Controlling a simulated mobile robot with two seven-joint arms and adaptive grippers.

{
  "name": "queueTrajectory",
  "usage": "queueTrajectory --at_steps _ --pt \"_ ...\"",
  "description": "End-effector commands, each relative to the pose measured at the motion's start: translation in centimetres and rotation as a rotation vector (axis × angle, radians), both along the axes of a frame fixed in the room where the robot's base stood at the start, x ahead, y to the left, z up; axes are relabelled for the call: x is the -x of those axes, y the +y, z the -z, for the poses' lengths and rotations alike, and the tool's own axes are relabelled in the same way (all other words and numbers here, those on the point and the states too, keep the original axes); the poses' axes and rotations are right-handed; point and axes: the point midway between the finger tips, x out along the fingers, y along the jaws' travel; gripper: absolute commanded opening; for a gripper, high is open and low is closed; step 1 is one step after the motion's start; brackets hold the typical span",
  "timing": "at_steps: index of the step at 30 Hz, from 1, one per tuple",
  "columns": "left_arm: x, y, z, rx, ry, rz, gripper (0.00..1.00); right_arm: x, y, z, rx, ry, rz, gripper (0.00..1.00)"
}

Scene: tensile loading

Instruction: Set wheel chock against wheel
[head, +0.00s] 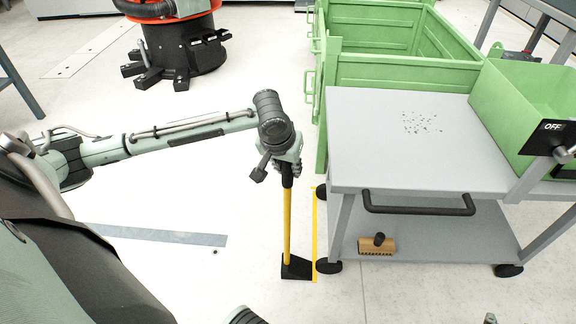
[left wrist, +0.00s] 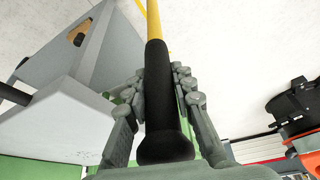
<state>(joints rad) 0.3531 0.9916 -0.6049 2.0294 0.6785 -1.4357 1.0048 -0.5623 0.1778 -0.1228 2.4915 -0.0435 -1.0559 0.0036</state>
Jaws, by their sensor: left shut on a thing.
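The wheel chock (head: 297,267) is a black wedge on the floor at the lower end of a yellow pole (head: 287,225). It lies just left of the grey cart's front left wheel (head: 328,266), with a small gap between them in the head view. My left gripper (head: 287,168) is shut on the black grip at the pole's top. In the left wrist view the black grip (left wrist: 164,105) sits between the fingers, and the chock is out of view. The pole stands nearly upright. My right gripper is not clearly in view.
The grey cart (head: 400,150) has a lower shelf with a brush (head: 377,244) and a black handle. A yellow floor line (head: 314,235) runs beside its wheels. Green crates (head: 400,75) stand behind it. The floor to the left is mostly clear.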

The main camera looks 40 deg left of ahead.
Motion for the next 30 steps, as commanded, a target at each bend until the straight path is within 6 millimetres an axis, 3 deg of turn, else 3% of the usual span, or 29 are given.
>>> queueTrajectory --at_steps 3,4,9,19,23,28,30 --pt "-0.2 0.0 -0.4 0.001 -0.01 -0.001 0.0 0.0 0.0 0.0 0.001 0.001 0.001 0.4" --pt "-0.3 0.0 -0.4 0.001 -0.01 -0.001 0.28 0.0 0.0 0.0 0.001 0.001 0.001 0.4" --pt "-0.2 0.0 -0.3 0.001 -0.007 0.0 0.48 0.0 -0.1 0.0 0.002 0.002 0.0 0.4" --pt "0.2 0.0 -0.1 0.0 0.004 0.001 0.48 0.1 -0.2 0.2 0.006 0.006 -0.001 0.4" --pt "0.5 -0.1 -1.5 -0.001 -0.002 0.0 0.48 0.1 -0.1 0.2 0.005 0.004 -0.001 0.4" --pt "1.8 -0.5 -5.0 -0.001 -0.007 0.003 0.48 0.1 -0.1 0.1 0.003 0.003 -0.001 0.4" --pt "3.9 -1.1 -4.6 -0.002 0.003 0.006 0.48 0.0 -0.1 0.1 0.003 0.003 0.0 0.4"
